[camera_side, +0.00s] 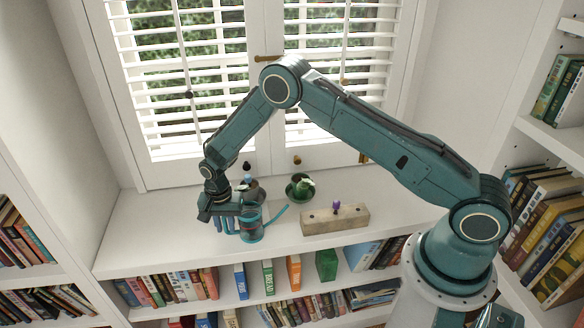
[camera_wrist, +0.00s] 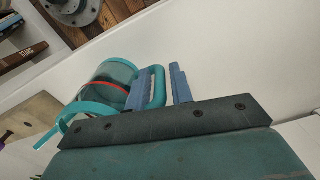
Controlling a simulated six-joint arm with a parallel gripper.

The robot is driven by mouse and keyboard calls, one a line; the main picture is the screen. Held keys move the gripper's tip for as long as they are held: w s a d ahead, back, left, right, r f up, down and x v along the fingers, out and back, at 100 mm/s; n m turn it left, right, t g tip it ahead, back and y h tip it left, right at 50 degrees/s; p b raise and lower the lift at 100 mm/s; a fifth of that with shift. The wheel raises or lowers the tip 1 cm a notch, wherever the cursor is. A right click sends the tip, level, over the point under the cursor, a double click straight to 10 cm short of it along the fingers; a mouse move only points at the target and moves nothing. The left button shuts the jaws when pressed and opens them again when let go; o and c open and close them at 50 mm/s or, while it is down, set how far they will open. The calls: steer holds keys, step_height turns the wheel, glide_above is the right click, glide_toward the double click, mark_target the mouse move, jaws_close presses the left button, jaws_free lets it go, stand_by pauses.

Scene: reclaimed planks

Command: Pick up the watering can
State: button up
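The watering can (camera_side: 251,227), teal and dark with a long teal spout, stands on the white window shelf (camera_side: 135,232). In the wrist view the can (camera_wrist: 112,78) shows a red band, and its spout points to the lower left. My gripper (camera_side: 225,226) is beside the can on its handle side. In the wrist view my blue gripper fingers (camera_wrist: 163,84) stand on either side of the teal handle (camera_wrist: 158,88), one finger inside the handle loop. They look open, with a narrow gap between the handle and the outer finger.
A long pale block (camera_side: 335,219) with a small purple item (camera_side: 337,204) on it lies right of the can. A dark green cup and saucer (camera_side: 300,187) sit behind the spout. Shuttered windows (camera_side: 200,75) close off the back. Books (camera_side: 180,286) fill the shelf below.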

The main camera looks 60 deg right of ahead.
jaws_close()
steer(key=shift+r, duration=0.4)
stand_by(0.4)
step_height(320, 180, up, 19)
stand_by(1.8)
steer(key=shift+r, duration=0.15)
stand_by(0.6)
